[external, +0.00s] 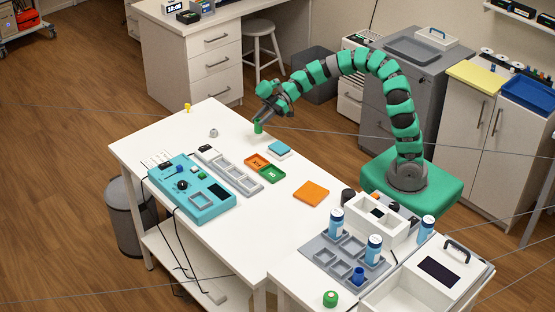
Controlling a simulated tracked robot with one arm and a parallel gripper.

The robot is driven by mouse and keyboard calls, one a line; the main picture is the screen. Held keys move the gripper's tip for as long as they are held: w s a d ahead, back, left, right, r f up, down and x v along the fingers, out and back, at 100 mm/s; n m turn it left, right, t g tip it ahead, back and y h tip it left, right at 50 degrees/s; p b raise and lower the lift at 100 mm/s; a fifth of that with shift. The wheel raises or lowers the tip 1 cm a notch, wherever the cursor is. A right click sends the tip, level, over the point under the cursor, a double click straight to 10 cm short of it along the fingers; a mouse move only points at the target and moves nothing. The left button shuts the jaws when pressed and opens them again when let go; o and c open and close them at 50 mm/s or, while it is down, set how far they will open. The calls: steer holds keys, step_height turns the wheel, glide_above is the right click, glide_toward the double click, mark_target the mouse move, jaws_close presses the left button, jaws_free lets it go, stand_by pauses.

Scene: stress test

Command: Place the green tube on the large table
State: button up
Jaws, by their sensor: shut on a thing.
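A small green tube (258,127) is upright at the tip of my gripper (262,115), over the large white table (228,235). My gripper is shut on the tube. The tube is above or on the table's far right part; I cannot tell whether its bottom touches the surface. My green arm arches over from its green base at the right.
A teal device (192,190), a grey tray (228,172), orange and green bins (264,168), a blue-topped box (279,149) and an orange pad (311,193) lie on the table. Bare table surrounds the yellow piece (187,108). Blue-white bottles (374,249) stand at the lower right.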

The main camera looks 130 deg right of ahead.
steer(key=w+d, duration=0.1)
steer(key=d, duration=0.1)
steer(key=w+d, duration=0.2)
steer(key=w+d+f+b, duration=0.1)
steer(key=w+d, duration=0.1)
steer(key=shift+d, duration=0.35)
steer(key=shift+w+d+f+b, duration=0.15)
steer(key=shift+f+b, duration=0.5)
steer(key=shift+f, duration=0.95)
steer(key=shift+f, duration=0.15)
steer(key=o, duration=1)
steer(key=shift+c, duration=0.2)
steer(key=shift+r, duration=0.2)
steer(key=p+v, duration=0.2)
steer(key=v, duration=0.8)
steer(key=shift+v, duration=1)
